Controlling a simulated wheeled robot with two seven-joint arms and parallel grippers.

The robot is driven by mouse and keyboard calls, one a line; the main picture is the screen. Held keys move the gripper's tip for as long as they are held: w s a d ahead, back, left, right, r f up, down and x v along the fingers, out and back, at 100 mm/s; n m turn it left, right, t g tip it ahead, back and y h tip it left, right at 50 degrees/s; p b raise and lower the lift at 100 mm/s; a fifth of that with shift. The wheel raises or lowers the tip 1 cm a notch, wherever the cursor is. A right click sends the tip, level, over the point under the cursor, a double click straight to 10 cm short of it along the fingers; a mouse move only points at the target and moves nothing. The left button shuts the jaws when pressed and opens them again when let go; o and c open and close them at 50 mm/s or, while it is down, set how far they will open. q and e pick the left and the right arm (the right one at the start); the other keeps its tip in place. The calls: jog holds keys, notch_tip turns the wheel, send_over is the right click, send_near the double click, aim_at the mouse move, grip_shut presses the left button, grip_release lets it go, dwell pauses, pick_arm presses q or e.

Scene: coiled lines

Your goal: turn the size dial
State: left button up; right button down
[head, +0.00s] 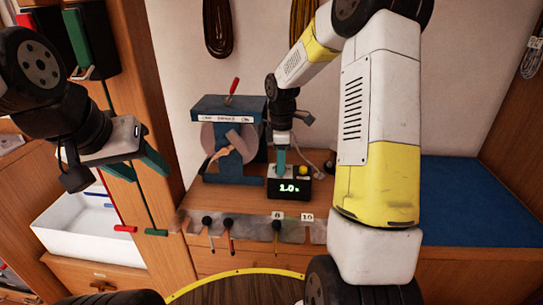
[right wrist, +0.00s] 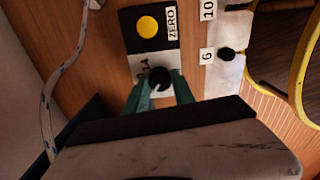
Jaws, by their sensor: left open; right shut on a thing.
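The black knob of the size dial (right wrist: 160,76) sits on a white plate with partly covered figures, beside a black box with a yellow button labelled ZERO. My right gripper (right wrist: 159,90) has its green fingers on both sides of the knob and is shut on it. In the head view the dial is hidden behind my right gripper (head: 281,160). The black box (head: 290,188) there shows a lit green readout, apparently 1.0. My left gripper (head: 112,165) is open and empty at the left, above a white tray.
A blue machine (head: 226,107) with a red lever stands left of the box. A metal rail (head: 255,230) with black-knobbed pins and number tags runs along the front edge. A white tray (head: 85,235) is at left, a blue mat (head: 470,200) at right. A pale cord (right wrist: 47,105) lies near my right gripper.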

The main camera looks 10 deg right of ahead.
jog(key=c, duration=1.1)
grip_release()
jog(key=shift+o, duration=0.2)
notch_tip(320, 180, up, 7)
jog(key=shift+f, duration=0.1)
jog(key=shift+r, duration=0.5)
